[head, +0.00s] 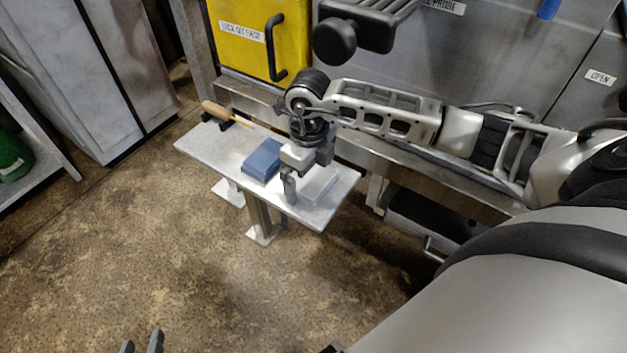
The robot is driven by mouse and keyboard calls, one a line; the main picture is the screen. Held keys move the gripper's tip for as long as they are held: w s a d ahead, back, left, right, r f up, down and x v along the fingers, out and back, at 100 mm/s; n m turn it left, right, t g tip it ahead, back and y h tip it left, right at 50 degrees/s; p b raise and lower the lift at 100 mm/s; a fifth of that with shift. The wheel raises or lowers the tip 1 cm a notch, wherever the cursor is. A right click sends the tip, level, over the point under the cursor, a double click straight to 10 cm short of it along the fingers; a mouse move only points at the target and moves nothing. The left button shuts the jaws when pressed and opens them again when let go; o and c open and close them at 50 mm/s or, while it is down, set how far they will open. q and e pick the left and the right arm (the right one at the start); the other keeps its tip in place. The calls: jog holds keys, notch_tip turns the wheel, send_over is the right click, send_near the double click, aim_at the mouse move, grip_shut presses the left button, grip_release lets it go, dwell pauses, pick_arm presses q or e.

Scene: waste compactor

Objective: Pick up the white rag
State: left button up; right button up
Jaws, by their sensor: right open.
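The white rag (320,184) is a flat, folded pale piece on the right part of a narrow metal bench (209,143). My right gripper (305,176) points down over the rag's left side. Its jaws are open, with the near finger in front of the rag's left edge. Part of the rag is hidden behind the gripper, and I cannot tell whether the fingers touch it. My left gripper (141,344) shows only as two fingertips at the bottom edge. They are apart with nothing visible between them.
A folded blue cloth (262,160) lies on the bench left of the rag. A wooden-handled tool (216,109) lies at the bench's far left end. A yellow panel (238,42) with a black handle and a steel machine front stand behind. The floor in front is clear.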

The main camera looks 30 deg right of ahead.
aim_at(309, 177)
jog(key=shift+f, duration=0.25)
jog(key=c, duration=0.7)
notch_tip(309, 177, up, 10)
